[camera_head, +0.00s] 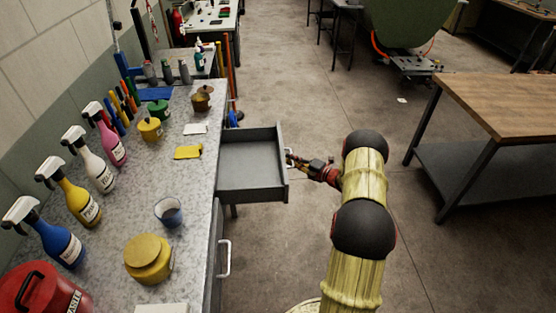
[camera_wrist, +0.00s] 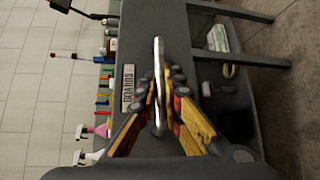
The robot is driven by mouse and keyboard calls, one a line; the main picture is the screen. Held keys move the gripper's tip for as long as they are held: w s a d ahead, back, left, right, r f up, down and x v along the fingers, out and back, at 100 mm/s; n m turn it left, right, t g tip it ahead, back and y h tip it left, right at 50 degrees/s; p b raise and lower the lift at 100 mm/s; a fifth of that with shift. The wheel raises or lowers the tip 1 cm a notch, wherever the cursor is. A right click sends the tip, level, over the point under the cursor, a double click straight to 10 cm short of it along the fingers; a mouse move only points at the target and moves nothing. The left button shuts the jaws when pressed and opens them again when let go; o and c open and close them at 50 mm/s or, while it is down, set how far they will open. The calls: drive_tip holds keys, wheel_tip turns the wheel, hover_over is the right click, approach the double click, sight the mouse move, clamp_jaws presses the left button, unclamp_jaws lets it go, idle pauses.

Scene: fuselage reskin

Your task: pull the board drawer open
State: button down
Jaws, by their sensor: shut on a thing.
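The grey board drawer (camera_head: 250,158) is pulled out from the bench on the left, and its inside looks empty. Its front carries a label reading BOARDS (camera_wrist: 128,88) in the wrist view. A metal bar handle (camera_wrist: 158,60) stands on that front. My gripper (camera_head: 293,160) is at the drawer front, on its right side in the head view. In the wrist view my gripper (camera_wrist: 166,88) is shut on the handle, with yellow fingers on both sides of the bar.
The bench top (camera_head: 192,225) holds spray bottles, a yellow pot (camera_head: 148,258), a cup (camera_head: 168,211) and tools. Another handle (camera_head: 225,258) sticks out from the bench nearer to me. A wooden-topped table (camera_head: 510,105) stands at right. Floor right of the drawer is clear beyond my arm.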

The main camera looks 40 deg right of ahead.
drive_tip(key=shift+s+d+f, duration=0.1)
drive_tip(key=shift+s+d, duration=0.4)
drive_tip(key=shift+d, duration=0.1)
drive_tip(key=c, duration=1.9)
unclamp_jaws()
drive_tip(key=v, duration=1.2)
drive_tip(key=shift+d, duration=0.1)
